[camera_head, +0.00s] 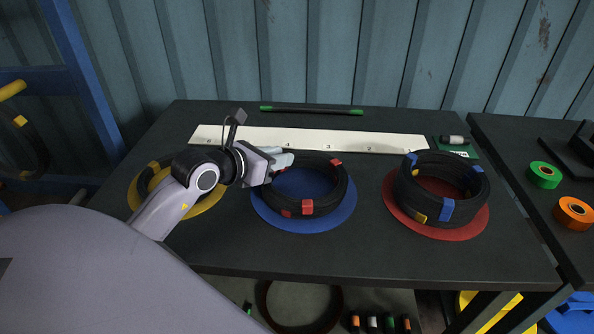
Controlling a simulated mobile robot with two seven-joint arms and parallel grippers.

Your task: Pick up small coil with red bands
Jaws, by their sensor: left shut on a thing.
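The small black coil with red bands (322,201) lies on a round blue mat (290,223) in the middle of the dark table. Red bands show at its front and at its back right. My left gripper (284,161) comes in from the left and is shut on the back left part of the coil's ring. The fingertips partly hide the coil there. My right gripper is not in view.
A black coil with blue and yellow bands (429,193) sits on a red mat (463,224) at right. A yellow mat (210,203) with another coil is partly behind my left arm. A white strip (350,139) and a green-ended rod (311,110) lie at the back. A second table at right holds green tape (545,175) and orange tape (574,212).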

